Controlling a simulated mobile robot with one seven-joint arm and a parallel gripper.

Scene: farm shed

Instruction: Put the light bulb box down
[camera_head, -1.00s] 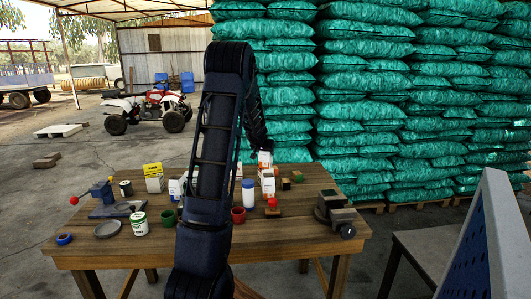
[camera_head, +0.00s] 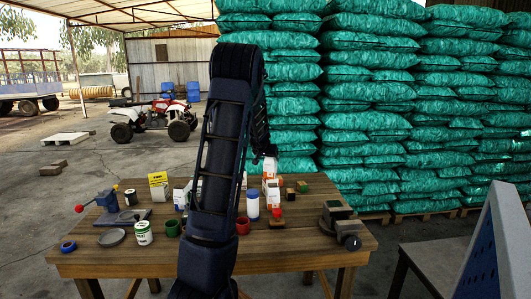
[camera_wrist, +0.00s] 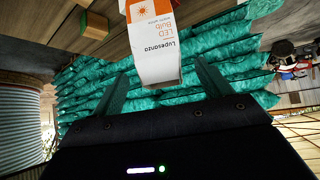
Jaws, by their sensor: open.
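The light bulb box, white and orange with "LED Bulb" lettering, shows upside down at the top of the wrist view (camera_wrist: 158,45). My fingers are apart. In the head view my gripper (camera_head: 268,166) is at the far side of the table, low over a white and orange box (camera_head: 270,189), which looks upright on the tabletop. My arm hides part of the table there.
On the wooden table (camera_head: 150,262) stand a yellow-white box (camera_head: 158,185), a white bottle (camera_head: 252,204), a red cup (camera_head: 243,225), a green-white can (camera_head: 144,233) and a vise (camera_head: 340,220). Stacked green sacks (camera_head: 370,120) rise behind.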

